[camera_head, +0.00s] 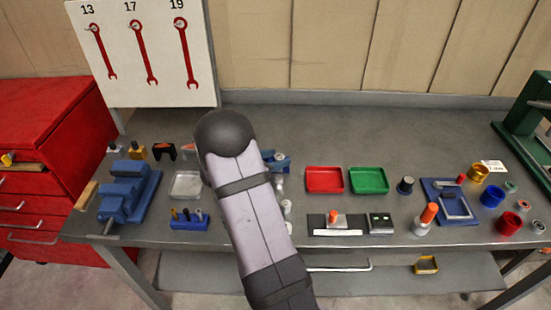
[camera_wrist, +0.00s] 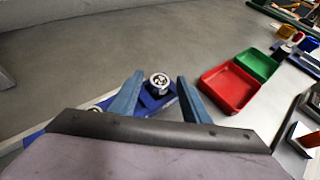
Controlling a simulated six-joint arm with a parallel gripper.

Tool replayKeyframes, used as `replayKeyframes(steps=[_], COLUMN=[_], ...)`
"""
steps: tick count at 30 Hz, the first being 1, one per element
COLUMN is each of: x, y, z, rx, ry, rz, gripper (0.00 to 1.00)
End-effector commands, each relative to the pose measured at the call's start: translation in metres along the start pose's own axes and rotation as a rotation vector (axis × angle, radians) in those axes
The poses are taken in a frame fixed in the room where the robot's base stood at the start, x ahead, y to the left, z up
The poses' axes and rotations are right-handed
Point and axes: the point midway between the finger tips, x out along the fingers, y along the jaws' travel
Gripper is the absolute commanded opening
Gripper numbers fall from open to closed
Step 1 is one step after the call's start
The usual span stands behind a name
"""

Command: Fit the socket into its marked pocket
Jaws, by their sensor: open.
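A round metal socket (camera_wrist: 159,81) with a dark hollow top stands upright on or in a blue block (camera_wrist: 150,103) in the wrist view. My gripper (camera_wrist: 159,90) is open, its two blue-grey fingers to the left and right of the socket with gaps showing. I cannot tell how deep the socket sits or see a marked pocket. In the head view, part of a blue holder (camera_head: 283,166) with a small silver piece shows just right of my arm.
A red tray (camera_head: 324,180) and a green tray (camera_head: 369,181) lie right of the arm. A blue vise (camera_head: 125,195), a clear tray (camera_head: 186,185) and a blue bit rack (camera_head: 188,221) stand to the left. The rear of the bench is clear.

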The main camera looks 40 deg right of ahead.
Motion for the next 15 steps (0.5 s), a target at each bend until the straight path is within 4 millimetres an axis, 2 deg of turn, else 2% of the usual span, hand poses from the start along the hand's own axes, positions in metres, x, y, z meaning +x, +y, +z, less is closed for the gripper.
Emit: replayKeyframes(steps=[3,7,15], x=[-0.004,-0.019,-0.068], y=[0.001,0.002,0.001], z=[0.002,0.001,0.001], rx=[0.000,0.000,0.000], ry=[0.000,-0.001,0.000], rz=[0.002,0.004,0.005], gripper=[0.43,0.43,0.43])
